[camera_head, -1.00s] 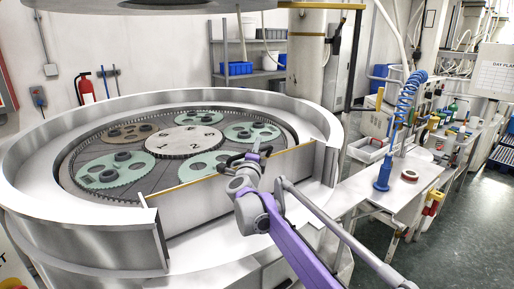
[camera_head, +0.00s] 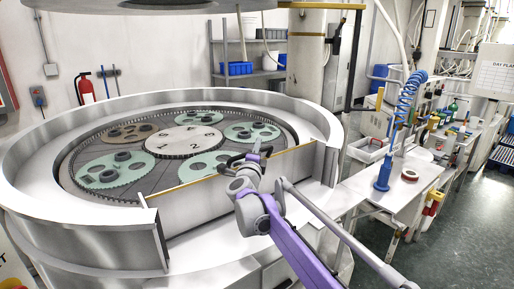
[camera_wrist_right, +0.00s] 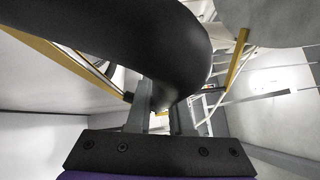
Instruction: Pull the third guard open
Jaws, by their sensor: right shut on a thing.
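The guard (camera_head: 195,205) is a grey panel with a yellow top edge, standing across the front gap in the round metal rim of the lapping machine (camera_head: 75,236). Its black handle (camera_head: 232,163) is at the top edge, partly hidden by my gripper. My right gripper (camera_head: 250,160) is at the handle, on the end of the purple arm. In the right wrist view, the thick black curved handle (camera_wrist_right: 130,40) fills the upper middle, and the fingers (camera_wrist_right: 160,108) are shut on it. My left gripper is in neither view.
Inside the rim, green toothed discs (camera_head: 115,170) and a brown one (camera_head: 130,133) lie around a numbered centre plate (camera_head: 183,142). At right, a bench (camera_head: 400,190) holds a blue tool (camera_head: 384,173) with a coiled hose. Floor at far right is clear.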

